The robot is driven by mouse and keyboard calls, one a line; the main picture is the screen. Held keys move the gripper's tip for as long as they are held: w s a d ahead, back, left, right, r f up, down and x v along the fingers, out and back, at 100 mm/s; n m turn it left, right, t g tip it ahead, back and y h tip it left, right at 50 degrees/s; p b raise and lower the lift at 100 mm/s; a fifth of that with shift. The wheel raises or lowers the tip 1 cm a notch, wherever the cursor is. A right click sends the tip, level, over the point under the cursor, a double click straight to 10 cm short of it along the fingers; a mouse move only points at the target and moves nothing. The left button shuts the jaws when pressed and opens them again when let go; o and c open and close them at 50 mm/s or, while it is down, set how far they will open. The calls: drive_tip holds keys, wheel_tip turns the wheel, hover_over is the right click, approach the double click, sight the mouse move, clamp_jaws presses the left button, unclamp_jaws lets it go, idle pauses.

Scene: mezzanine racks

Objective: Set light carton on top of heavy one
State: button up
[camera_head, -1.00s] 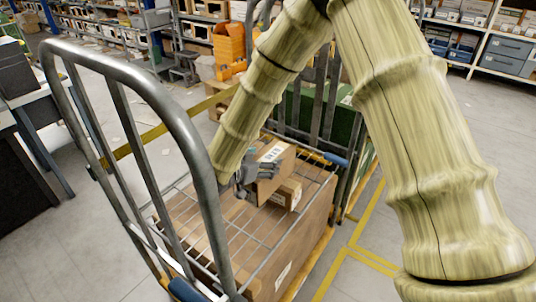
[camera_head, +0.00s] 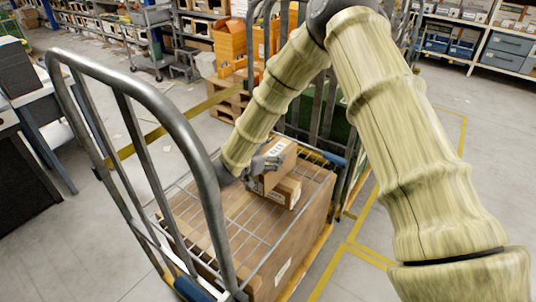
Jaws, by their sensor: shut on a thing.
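My gripper (camera_head: 264,167) is shut on a small brown carton (camera_head: 277,163) with a white label on its top face. This carton sits on or just above a second brown carton (camera_head: 287,193) with a small label on its side; I cannot tell whether they touch. The lower carton is partly hidden by the upper carton and rests on the wire-mesh top of the cart. My gripper comes at the upper carton from its left side, and its fingers are small and partly hidden.
The cart's tall metal rail (camera_head: 190,140) curves up close in front, left of my arm. A large brown box (camera_head: 300,237) fills the cart under the mesh. Orange bins (camera_head: 230,40) and a pallet stand behind. Grey floor is open at right.

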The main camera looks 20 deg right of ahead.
drive_tip(key=shift+f, duration=0.25)
drive_tip(key=o, duration=1.5)
drive_tip(key=shift+c, duration=0.2)
drive_tip(key=shift+r, duration=0.2)
drive_tip(key=shift+s+a, duration=0.2)
drive_tip(key=shift+a, duration=0.05)
drive_tip(key=b+v, duration=0.2)
drive_tip(key=v, duration=0.9)
drive_tip(key=shift+s+b, duration=0.15)
drive_tip(key=shift+b, duration=0.25)
drive_tip(key=shift+a+r, duration=0.1)
drive_tip(key=shift+a, duration=0.05)
